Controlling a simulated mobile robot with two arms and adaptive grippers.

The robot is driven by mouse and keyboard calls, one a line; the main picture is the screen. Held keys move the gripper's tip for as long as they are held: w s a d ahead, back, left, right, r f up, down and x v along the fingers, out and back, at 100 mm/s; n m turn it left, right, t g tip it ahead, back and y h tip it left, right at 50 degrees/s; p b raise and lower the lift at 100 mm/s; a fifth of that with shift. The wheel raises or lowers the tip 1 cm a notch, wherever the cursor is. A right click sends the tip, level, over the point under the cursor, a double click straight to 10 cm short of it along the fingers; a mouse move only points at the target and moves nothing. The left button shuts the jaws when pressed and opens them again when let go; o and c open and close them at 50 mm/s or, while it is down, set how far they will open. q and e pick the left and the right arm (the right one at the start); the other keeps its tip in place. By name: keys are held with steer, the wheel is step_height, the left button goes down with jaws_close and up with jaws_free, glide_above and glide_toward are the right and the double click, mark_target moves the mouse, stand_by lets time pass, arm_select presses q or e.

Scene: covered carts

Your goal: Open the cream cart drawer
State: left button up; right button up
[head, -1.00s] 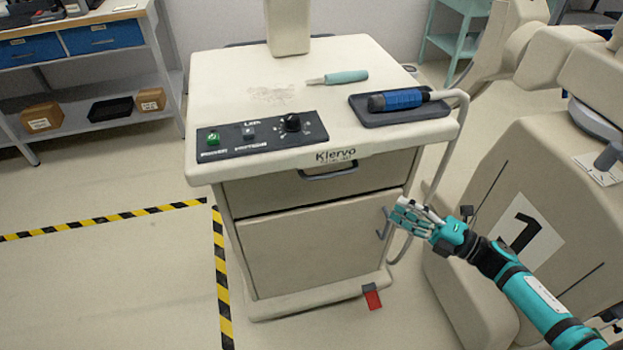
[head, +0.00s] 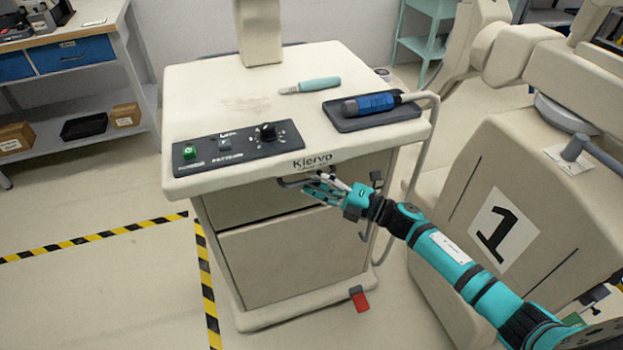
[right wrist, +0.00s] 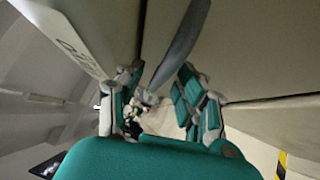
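The cream cart (head: 185,110) stands in the middle of the head view. Its upper drawer (head: 245,205) lies under the worktop edge and looks shut, its front flush with the cart. The dark bar handle (head: 290,183) is partly hidden by my right gripper (head: 318,189), which is at the handle's right part. In the right wrist view the handle (right wrist: 180,45) runs between the spread fingers of my right gripper (right wrist: 160,95). The fingers are open, and I see no clear contact with the bar. My left gripper is not in view.
A control panel (head: 225,147), a teal-handled tool (head: 318,84) and a dark tray (head: 350,118) with a blue-gripped tool (head: 370,103) are on the cart top. A large cream machine (head: 540,190) marked 1 stands close at right. Floor at left is clear.

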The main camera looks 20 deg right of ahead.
steer(key=shift+w+a+r, duration=0.1)
steer(key=shift+w+a, duration=0.25)
steer(key=shift+a, duration=0.1)
jaws_close()
